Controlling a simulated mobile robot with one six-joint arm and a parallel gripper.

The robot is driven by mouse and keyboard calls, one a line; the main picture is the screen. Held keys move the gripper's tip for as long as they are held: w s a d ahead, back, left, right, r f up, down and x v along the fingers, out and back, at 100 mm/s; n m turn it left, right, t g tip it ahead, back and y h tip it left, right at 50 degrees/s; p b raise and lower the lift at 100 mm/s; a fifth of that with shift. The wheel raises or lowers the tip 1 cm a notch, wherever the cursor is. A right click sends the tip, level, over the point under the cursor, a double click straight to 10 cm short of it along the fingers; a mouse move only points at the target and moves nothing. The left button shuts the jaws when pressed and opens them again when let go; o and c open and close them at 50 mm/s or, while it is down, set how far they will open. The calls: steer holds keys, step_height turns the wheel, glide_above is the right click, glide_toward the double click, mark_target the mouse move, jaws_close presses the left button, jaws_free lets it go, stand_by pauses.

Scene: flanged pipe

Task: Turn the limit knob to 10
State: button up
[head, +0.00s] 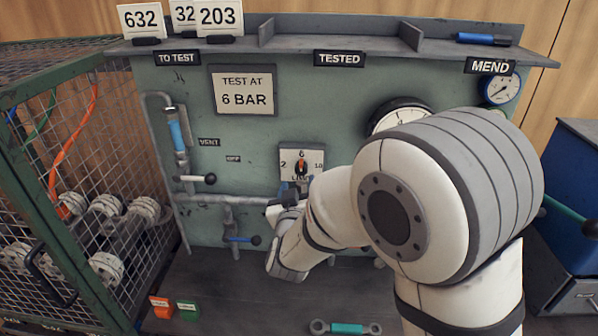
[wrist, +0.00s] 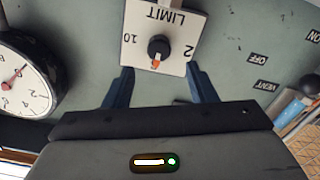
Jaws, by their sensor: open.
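The limit knob (head: 301,167) sits on a white square plate (head: 289,153) marked 2, 6 and 10 on the green panel. It is black with an orange-red pointer, which points up at about the 6. In the wrist view the knob (wrist: 158,48) appears upside down, its pointer toward the bottom, with 10 at left and 2 at right. My gripper (wrist: 159,70) is open, its two blue fingers spread on either side of the plate's lower part in that view. Nothing is between them that I can see gripped. In the head view my gripper (head: 287,190) is just below the plate, partly hidden by my arm.
A round gauge (wrist: 20,80) is beside the plate. Pipes with a black-knobbed lever (head: 208,179) and a blue-handled valve (head: 240,239) lie left of my gripper. A wire cage (head: 60,180) stands at far left. A wrench (head: 345,328) lies on the bench.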

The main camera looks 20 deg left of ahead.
mark_target(301, 171)
steer(key=x, duration=0.6)
steer(key=shift+w+p, duration=0.3)
steer(key=shift+p, duration=0.1)
steer(key=c, duration=1)
steer(key=shift+o, duration=0.2)
steer(key=shift+f+b, duration=0.1)
steer(key=shift+b, duration=0.35)
